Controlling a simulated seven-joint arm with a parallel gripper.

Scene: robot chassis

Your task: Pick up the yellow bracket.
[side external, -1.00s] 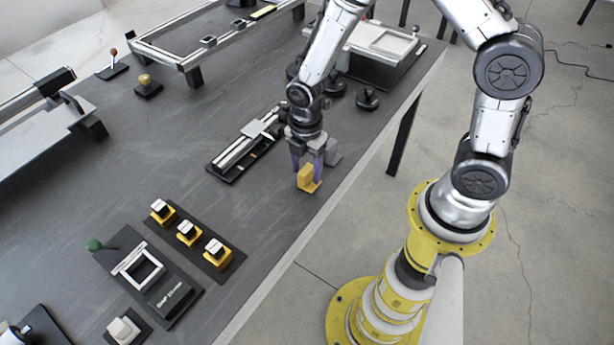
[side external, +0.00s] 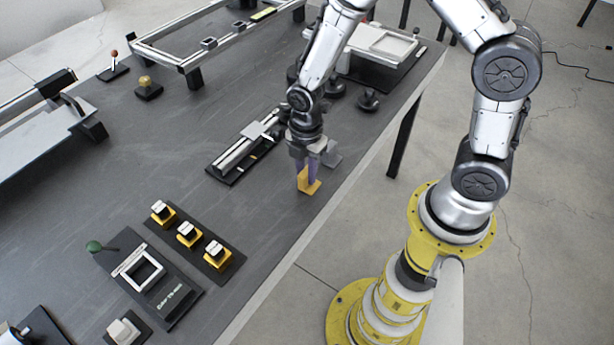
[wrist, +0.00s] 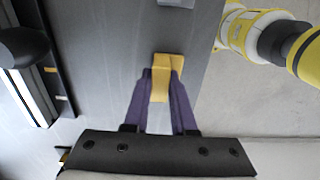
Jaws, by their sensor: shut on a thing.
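The yellow bracket (side external: 309,184) stands on the dark table near its right edge, with one flat part along the table and one part upright. My gripper (side external: 307,174) points down over it, with its purple fingers on both sides of the upright part. In the wrist view the bracket (wrist: 161,88) sits between the two fingertips (wrist: 160,92), and the gripper is shut on it. The bracket appears to be at table height; I cannot tell whether it touches the table.
A grey bracket (side external: 332,157) lies just behind my gripper. A rail fixture (side external: 240,152) is to the left. Several yellow blocks (side external: 188,233) on a dark strip and a frame fixture (side external: 146,272) are at the front left. The table between them is clear.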

